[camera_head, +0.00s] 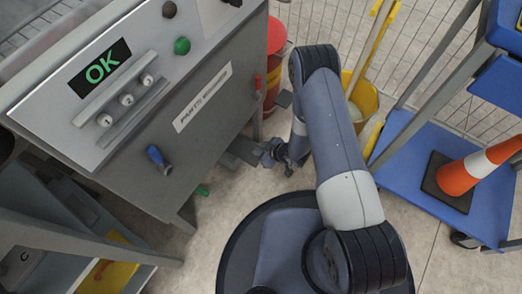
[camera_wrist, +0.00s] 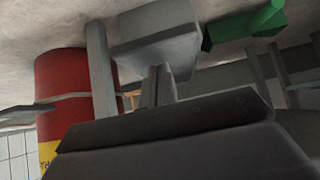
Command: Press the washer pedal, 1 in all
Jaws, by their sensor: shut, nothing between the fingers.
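A dark grey pedal (camera_head: 243,150) sticks out low at the foot of the grey machine, close to the floor. My gripper (camera_head: 268,155) is low, just right of this pedal in the head view. In the wrist view, my shut fingers (camera_wrist: 158,82) point at a grey block (camera_wrist: 155,38) that looks like the same pedal. The fingertips overlap its near edge; I cannot tell whether they touch it. The gripper is empty. No label on the pedal is readable.
The machine's panel (camera_head: 104,66) shows a green "OK". A green piece (camera_head: 202,190) lies low to the left and also shows in the wrist view (camera_wrist: 245,22). A red bin (camera_head: 275,65), yellow bucket (camera_head: 362,98) and blue cart (camera_head: 410,150) stand behind and right.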

